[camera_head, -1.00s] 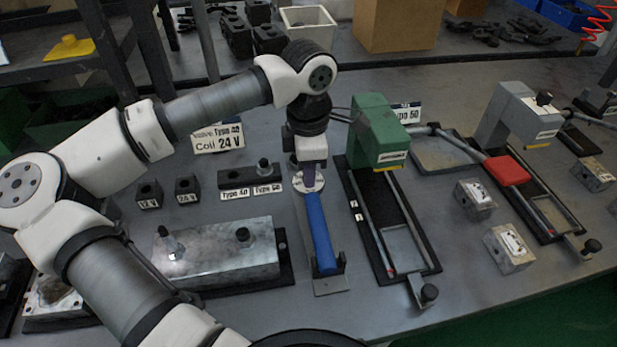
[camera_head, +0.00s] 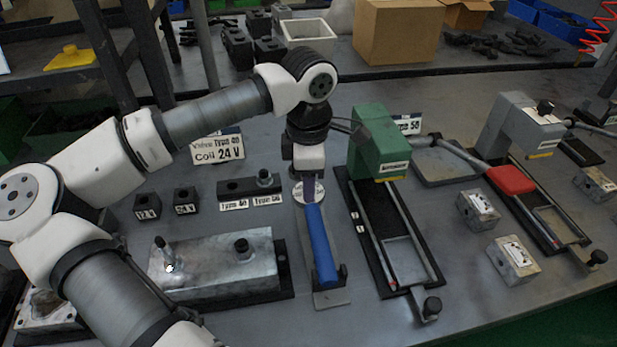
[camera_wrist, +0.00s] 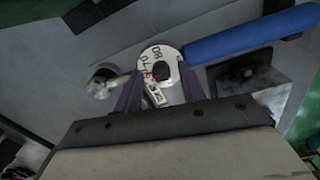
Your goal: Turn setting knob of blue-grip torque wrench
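The torque wrench lies on the bench with its blue grip (camera_head: 320,245) toward the near edge; the grip also shows at the upper right of the wrist view (camera_wrist: 250,32). At its far end is a round pale dial (camera_head: 299,193) with printed numbers, which also shows in the wrist view (camera_wrist: 160,57) with a dark centre. My gripper (camera_head: 309,200) points down over the dial end. In the wrist view my gripper's two fingers (camera_wrist: 160,75) stand apart, one on each side of the dial. Whether they touch it I cannot tell. The setting knob is not clearly distinguishable.
A green-headed fixture (camera_head: 378,145) with a rail stands close on the right. A metal block (camera_head: 215,265) lies on the left. A Type 40/Type 50 block (camera_head: 238,187) sits just left of the dial. Small metal blocks (camera_head: 478,210) are farther right.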

